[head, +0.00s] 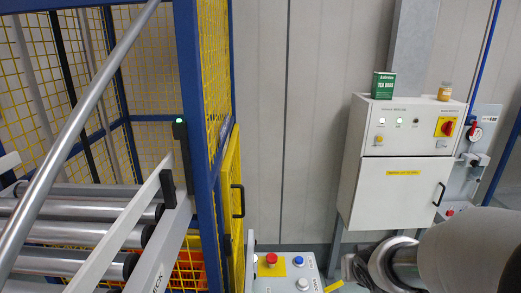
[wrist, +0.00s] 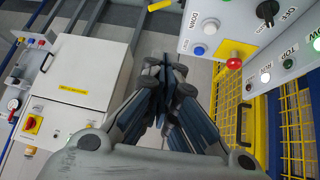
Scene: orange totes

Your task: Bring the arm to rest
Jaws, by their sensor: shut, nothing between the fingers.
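My gripper (wrist: 168,80) shows in the middle of the wrist view, its dark fingers closed together with nothing between them. It points past a control panel (wrist: 215,25) with a red mushroom button, which stands to the right of the fingers and looks apart from them. In the head view my grey arm fills the lower right corner, in front of the lower part of a white cabinet (head: 395,195). The fingers cannot be made out clearly there.
A green box (head: 383,86) and a small jar (head: 445,91) stand on the cabinet. A blue-framed yellow mesh cage (head: 215,60) with rollers (head: 75,232) is at left, with an orange tote (head: 188,272) low behind. A button panel (head: 285,270) stands between cage and cabinet.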

